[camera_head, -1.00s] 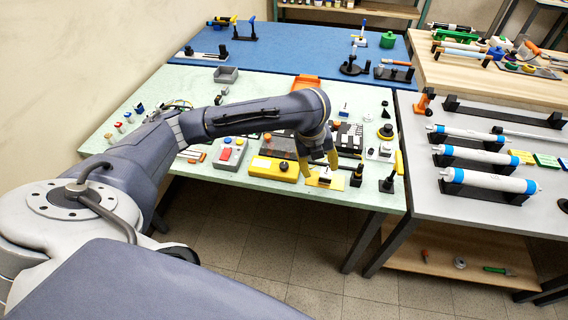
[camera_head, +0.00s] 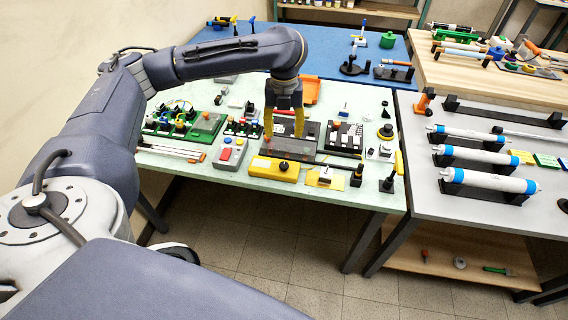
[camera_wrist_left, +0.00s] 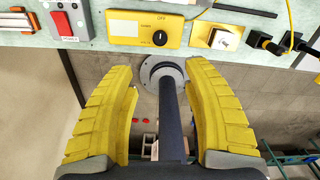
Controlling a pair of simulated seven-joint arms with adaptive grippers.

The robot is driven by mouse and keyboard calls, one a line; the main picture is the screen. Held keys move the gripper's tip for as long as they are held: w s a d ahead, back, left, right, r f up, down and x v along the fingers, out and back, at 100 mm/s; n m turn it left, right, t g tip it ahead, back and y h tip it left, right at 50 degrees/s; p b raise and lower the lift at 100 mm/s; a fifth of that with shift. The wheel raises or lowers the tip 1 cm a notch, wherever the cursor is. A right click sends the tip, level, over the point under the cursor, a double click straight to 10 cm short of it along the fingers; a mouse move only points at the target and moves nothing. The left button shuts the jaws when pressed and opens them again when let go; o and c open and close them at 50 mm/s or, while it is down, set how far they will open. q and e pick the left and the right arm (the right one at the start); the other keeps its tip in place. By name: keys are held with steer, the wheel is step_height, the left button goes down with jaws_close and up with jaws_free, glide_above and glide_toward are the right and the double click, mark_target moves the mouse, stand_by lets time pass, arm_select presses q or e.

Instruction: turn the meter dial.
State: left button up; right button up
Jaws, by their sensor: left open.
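The yellow meter box (camera_head: 262,169) sits near the front edge of the pale green table, with its black dial (camera_head: 284,166) on the right part of its top. In the left wrist view the box (camera_wrist_left: 128,29) lies beyond the fingertips, and the round black dial (camera_wrist_left: 160,38) shows clearly with a pale window to its left. My left gripper (camera_head: 283,128) has yellow fingers, open and empty, pointing down above the table behind the box. In the left wrist view the gripper (camera_wrist_left: 163,75) shows its fingers spread wide, apart from the dial. My right gripper is not in view.
A grey switch box with a red button (camera_head: 226,154) stands left of the meter. A yellow plate with a pale block (camera_head: 325,178) lies to its right, then a black stand with a yellow lever (camera_head: 390,180). A long dark device (camera_head: 288,148) is behind the meter.

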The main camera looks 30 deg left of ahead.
mark_target(284, 164)
arm_select(q)
step_height(284, 164, down, 15)
steer(key=shift+f, duration=0.1)
stand_by(0.5)
jaws_close()
stand_by(0.4)
